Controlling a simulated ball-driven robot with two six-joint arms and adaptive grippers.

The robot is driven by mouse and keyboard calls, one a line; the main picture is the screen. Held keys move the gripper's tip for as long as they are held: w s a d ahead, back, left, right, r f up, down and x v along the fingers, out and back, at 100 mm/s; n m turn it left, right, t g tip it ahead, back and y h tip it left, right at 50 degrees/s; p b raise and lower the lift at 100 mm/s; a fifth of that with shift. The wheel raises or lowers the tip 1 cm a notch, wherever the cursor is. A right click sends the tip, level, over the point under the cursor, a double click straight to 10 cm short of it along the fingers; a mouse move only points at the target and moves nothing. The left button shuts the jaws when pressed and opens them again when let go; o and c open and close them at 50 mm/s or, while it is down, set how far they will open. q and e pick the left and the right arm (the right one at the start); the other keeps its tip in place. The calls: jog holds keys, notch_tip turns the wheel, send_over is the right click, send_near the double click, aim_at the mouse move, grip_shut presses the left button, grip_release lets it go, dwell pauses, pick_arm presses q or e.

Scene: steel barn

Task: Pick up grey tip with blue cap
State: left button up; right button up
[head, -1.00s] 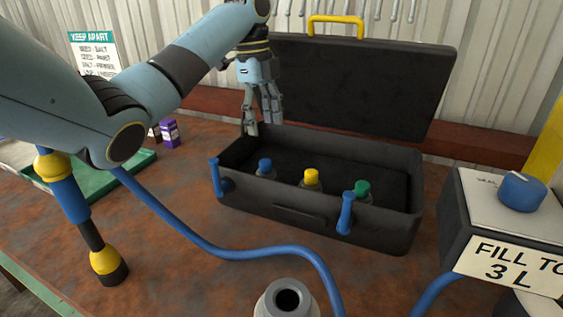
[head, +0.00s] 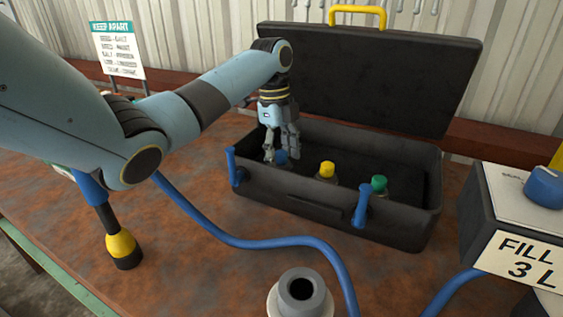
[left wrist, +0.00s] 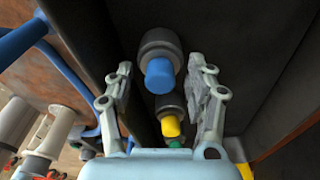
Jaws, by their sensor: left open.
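The grey tip with the blue cap (head: 281,158) stands in the open black case (head: 300,205), at its left end. In the left wrist view its blue cap (left wrist: 159,75) and dark grey body (left wrist: 160,43) show between my fingers. My left gripper (head: 281,157) is open and reaches down into the case, its fingers on either side of the blue cap with gaps in the left wrist view. Tips with a yellow cap (head: 327,169) and a green cap (head: 379,184) stand to the right in the same case. My right gripper is not in view.
The case's raised lid (head: 370,75) stands behind my gripper. Blue latches (head: 361,205) stick up at the front wall. A blue hose (head: 250,242) crosses the table in front. A box with a blue knob (head: 543,187) stands at right.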

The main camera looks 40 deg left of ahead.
aim_at(285, 153)
pick_arm(q)
jog(key=c, duration=1)
jog(key=shift+r, duration=0.15)
jog(key=shift+r, duration=0.25)
jog(key=r, duration=0.3)
jog(key=shift+w+d+r, duration=0.1)
jog(key=shift+d+r, duration=0.15)
jog(key=shift+r, duration=0.1)
jog(key=w+d+r+p, duration=0.2)
jog(key=d+r+p, duration=0.9)
jog(key=shift+r, duration=0.3)
